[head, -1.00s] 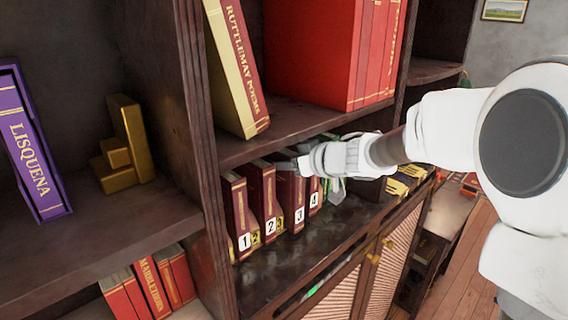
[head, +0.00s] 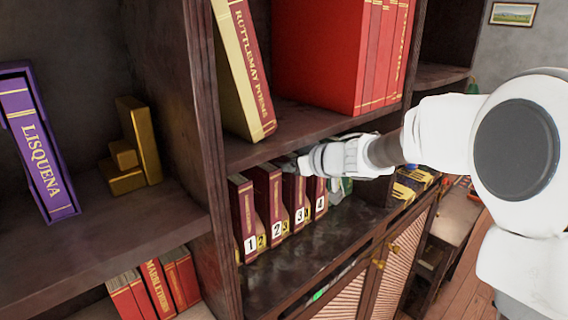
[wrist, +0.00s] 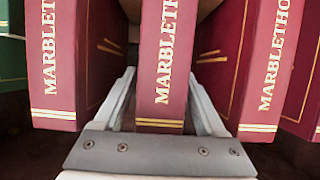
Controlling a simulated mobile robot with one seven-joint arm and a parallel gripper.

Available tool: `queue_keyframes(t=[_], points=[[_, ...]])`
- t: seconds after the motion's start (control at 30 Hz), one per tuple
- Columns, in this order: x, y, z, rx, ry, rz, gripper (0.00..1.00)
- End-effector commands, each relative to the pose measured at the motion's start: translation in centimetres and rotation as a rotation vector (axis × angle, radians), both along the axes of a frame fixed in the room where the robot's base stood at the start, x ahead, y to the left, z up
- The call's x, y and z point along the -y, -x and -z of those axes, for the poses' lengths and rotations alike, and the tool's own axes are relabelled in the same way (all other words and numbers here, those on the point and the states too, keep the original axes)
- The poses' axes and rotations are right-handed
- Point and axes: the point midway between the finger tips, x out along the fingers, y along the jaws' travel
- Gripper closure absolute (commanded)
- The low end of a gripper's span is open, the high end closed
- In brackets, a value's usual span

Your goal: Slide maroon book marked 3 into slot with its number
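The maroon book marked 3 (head: 292,190) stands upright in the row of numbered maroon books on the middle shelf, between books 2 (head: 265,188) and 4 (head: 313,190). Its white 3 label shows low on its spine. Yellow number tags, such as the yellow 2 (head: 262,241), show between the books. My gripper (head: 300,164) is at the upper part of book 3. In the wrist view a maroon spine (wrist: 162,60) stands between my two fingers (wrist: 162,92), one on each side. Whether they press on it cannot be told. The fingertips are partly hidden.
Book 1 (head: 243,210) stands at the row's left end, near the upright shelf panel (head: 212,170). The upper shelf board (head: 300,128) lies close above my gripper. The shelf in front of the books (head: 310,250) is clear. Dark yellow-marked objects (head: 408,185) stand right.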

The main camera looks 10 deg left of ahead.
Motion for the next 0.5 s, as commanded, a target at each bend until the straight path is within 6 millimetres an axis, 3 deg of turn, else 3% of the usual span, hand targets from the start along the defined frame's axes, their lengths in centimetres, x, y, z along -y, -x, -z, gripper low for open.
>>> queue_keyframes(t=[0.33, 0.5], points=[[0.3, 0.1, 0.3, -0.005, 0.004, 0.002, 0.23], [1.5, 1.0, -0.5, -0.001, 0.003, 0.003, 0.23]])
